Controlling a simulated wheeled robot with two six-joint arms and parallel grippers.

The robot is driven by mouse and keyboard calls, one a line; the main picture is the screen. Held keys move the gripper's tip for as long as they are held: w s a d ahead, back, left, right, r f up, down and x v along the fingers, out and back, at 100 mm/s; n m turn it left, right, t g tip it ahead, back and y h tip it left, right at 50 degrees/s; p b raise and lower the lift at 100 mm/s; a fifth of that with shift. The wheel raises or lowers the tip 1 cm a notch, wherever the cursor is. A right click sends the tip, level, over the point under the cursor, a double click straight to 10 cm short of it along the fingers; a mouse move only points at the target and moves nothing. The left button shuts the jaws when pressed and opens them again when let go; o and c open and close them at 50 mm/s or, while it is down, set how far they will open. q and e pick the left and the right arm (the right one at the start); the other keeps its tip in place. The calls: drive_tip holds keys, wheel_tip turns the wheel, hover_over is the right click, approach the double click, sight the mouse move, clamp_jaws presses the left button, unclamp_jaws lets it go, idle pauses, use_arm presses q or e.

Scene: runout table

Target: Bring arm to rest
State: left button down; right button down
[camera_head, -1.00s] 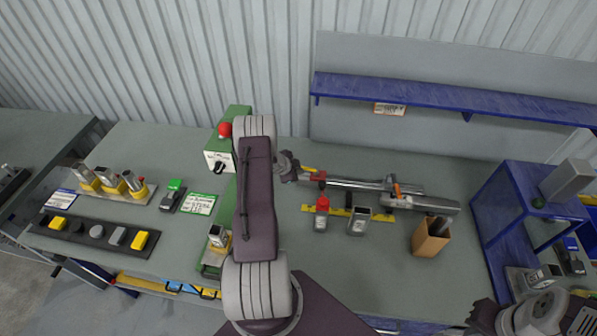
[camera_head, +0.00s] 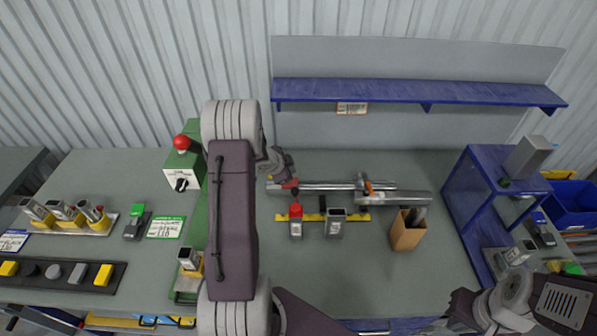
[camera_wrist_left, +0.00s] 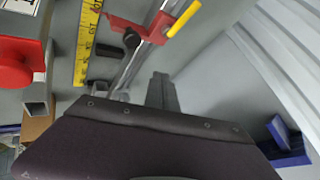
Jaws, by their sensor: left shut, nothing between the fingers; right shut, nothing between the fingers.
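My left arm rises across the middle of the head view and bends over at its top. My left gripper (camera_head: 277,163) points down to the right, close to the red stop (camera_head: 291,184) at the left end of a metal rail (camera_head: 325,187). I cannot tell whether they touch. It is shut and empty. In the left wrist view, my gripper's dark body fills the bottom, and the red stop (camera_wrist_left: 140,30) with a yellow handle lies beyond it. Part of my right arm shows at the lower right of the head view; its gripper is out of view.
A green stand with a white box (camera_head: 183,170) and red button is left of my arm. A red-topped block (camera_head: 296,220), a grey square tube (camera_head: 335,222) and a brown holder (camera_head: 407,231) stand right. A blue shelf (camera_head: 400,91) and a blue stand (camera_head: 478,190) border the table.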

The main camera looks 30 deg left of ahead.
use_arm(q)
drive_tip(key=shift+w+d+r, duration=0.15)
drive_tip(key=shift+d+r, duration=0.35)
drive_tip(key=shift+d, duration=0.3)
drive_tip(key=shift+w+d+r, duration=0.15)
drive_tip(key=shift+d+r, duration=0.35)
drive_tip(key=shift+d, duration=0.3)
